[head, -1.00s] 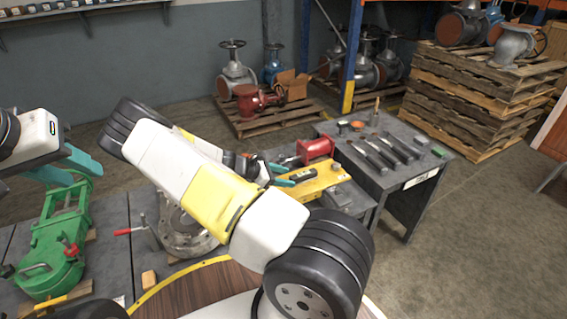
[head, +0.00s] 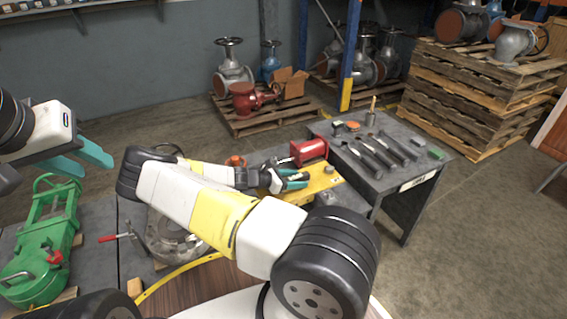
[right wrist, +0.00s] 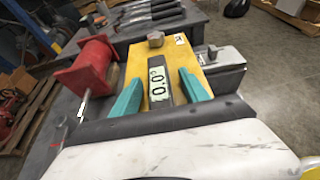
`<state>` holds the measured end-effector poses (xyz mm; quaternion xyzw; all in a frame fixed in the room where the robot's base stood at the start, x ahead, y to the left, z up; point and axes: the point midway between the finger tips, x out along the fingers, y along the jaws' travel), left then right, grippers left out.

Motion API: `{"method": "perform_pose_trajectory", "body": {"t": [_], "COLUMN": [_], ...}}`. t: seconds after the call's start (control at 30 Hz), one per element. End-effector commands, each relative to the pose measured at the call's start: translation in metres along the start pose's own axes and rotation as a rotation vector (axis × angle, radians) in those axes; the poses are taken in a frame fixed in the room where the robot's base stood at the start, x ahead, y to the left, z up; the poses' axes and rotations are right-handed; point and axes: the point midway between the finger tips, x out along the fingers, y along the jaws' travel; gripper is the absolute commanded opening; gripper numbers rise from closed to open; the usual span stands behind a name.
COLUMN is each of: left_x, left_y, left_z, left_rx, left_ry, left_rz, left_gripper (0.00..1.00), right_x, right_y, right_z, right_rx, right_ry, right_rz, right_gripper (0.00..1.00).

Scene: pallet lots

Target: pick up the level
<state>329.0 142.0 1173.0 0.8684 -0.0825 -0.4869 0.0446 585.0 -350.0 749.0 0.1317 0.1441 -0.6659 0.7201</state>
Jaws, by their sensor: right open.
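The level (right wrist: 157,84), a dark bar with a pale display reading 0.0°, lies on a yellow plate (right wrist: 140,62) in the right wrist view. My right gripper (right wrist: 159,88) is open, with one teal finger on each side of the level. A gap shows between the level and the right finger. In the head view my right gripper (head: 297,180) is low over the yellow plate (head: 322,181), and its fingers mostly hide the level. My left gripper (head: 82,162) is open and empty, above the green fixture at the far left.
A red cylinder part (head: 309,150) stands close beside the yellow plate. A grey block (right wrist: 216,75) is on the plate's other side. Several dark tools (head: 375,152) lie on the bench behind. A green fixture (head: 40,250) and a round metal flange (head: 170,235) sit nearer.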

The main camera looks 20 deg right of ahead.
Motion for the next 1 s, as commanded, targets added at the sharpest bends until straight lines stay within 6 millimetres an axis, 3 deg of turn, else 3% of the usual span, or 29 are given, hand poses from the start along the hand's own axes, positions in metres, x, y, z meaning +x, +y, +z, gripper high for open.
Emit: {"method": "perform_pose_trajectory", "body": {"t": [0.2, 0.5, 1.0], "left_x": [-0.0001, -0.0001, 0.0000], "left_y": [-0.0001, -0.0001, -0.0001], "left_z": [0.0000, 0.0000, 0.0000], "left_rx": [0.000, 0.000, 0.000], "left_ry": [0.000, 0.000, 0.000], "left_rz": [0.000, 0.000, 0.000], "left_gripper": [0.36, 0.36, 0.36], "right_x": [0.0005, 0.0004, -0.0025], "right_y": [0.0004, 0.0003, 0.0009], "right_z": [-0.0007, -0.0005, 0.0065], "right_rx": [0.001, 0.001, 0.003], "right_ry": [0.001, 0.001, 0.001], "right_rz": [0.002, 0.001, 0.002], "right_gripper": [0.53, 0.00, 0.00]}}
